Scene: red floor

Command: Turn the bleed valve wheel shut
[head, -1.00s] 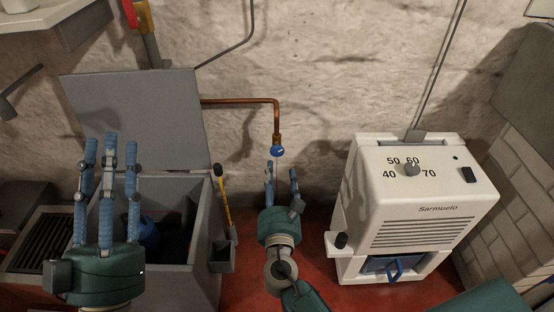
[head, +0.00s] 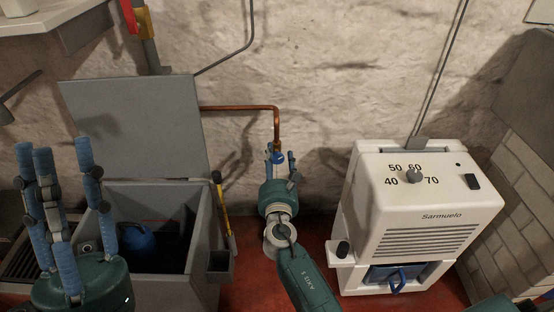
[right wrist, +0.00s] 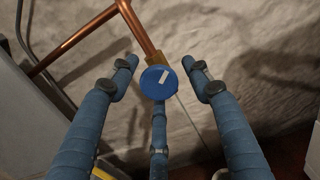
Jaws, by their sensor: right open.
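The bleed valve wheel is a small blue disc with a white mark (right wrist: 159,82), at the end of a brass fitting on a copper pipe. In the head view the wheel (head: 277,157) shows just at the fingertips of my right gripper (head: 281,160). In the right wrist view, the fingers of my right gripper (right wrist: 160,85) are open around the wheel, two at its sides and one below it. I see gaps at both sides; whether the lower finger touches it I cannot tell. My left gripper (head: 62,155) is raised with fingers apart, empty, at the left.
The copper pipe (head: 240,107) runs along the stone wall. A grey open-lidded bin (head: 205,225) with a blue object (head: 137,240) inside stands at the left. A white boiler unit (head: 425,205) with a dial stands at the right. Red floor lies between them.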

